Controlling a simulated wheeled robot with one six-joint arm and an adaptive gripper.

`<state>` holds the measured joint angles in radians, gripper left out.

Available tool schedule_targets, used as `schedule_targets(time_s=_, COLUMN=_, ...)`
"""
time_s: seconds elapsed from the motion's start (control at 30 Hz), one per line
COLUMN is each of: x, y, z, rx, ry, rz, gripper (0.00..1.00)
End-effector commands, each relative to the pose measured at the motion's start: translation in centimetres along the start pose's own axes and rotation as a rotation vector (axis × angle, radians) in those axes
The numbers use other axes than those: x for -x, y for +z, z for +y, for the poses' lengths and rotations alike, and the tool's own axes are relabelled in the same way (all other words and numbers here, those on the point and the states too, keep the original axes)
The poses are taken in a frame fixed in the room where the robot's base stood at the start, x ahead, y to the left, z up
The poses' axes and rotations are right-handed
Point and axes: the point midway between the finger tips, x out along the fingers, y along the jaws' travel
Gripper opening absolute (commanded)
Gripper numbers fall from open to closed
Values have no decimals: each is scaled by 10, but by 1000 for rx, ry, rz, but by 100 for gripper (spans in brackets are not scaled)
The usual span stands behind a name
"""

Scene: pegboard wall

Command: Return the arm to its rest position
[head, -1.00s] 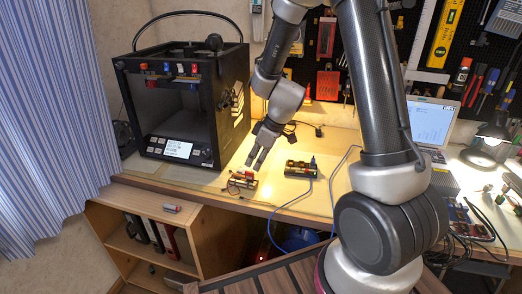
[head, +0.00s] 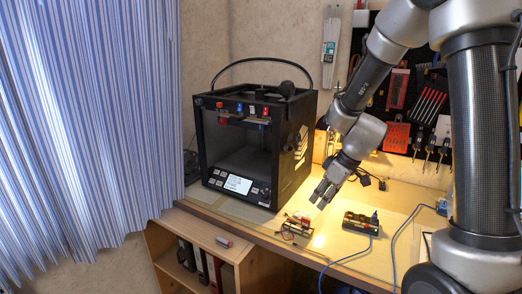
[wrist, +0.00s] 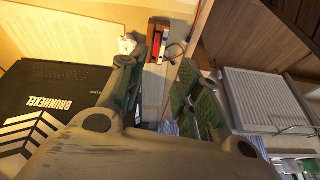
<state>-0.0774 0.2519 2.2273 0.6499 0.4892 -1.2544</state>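My gripper (head: 321,198) hangs over the workbench (head: 335,247), its fingers pointing down and to the left. In the wrist view my gripper (wrist: 160,95) has its two green-grey fingers apart, with nothing held between them. A small board with red parts (head: 297,225) lies on the bench just below and left of the fingertips. It seems to show beyond the fingers in the wrist view (wrist: 155,42). My arm reaches in from the upper right, bent at the elbow.
A black 3D printer (head: 250,145) stands left of my gripper. A dark device (head: 361,223) with a blue cable lies to the right. The pegboard (head: 420,75) with tools is behind.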

Motion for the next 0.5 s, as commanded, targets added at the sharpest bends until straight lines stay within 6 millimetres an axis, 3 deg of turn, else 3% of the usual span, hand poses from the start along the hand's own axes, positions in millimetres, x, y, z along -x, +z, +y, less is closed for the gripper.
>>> schedule_targets(time_s=0.17, x=2, y=28, z=-20, rx=-232, ry=-74, rz=-101, gripper=34)
schedule_targets(time_s=0.23, x=14, y=40, z=-30, rx=-321, ry=-87, rz=-147, gripper=34)
schedule_targets(time_s=0.5, x=99, y=87, z=-57, rx=-600, ry=-11, rz=-258, gripper=34)
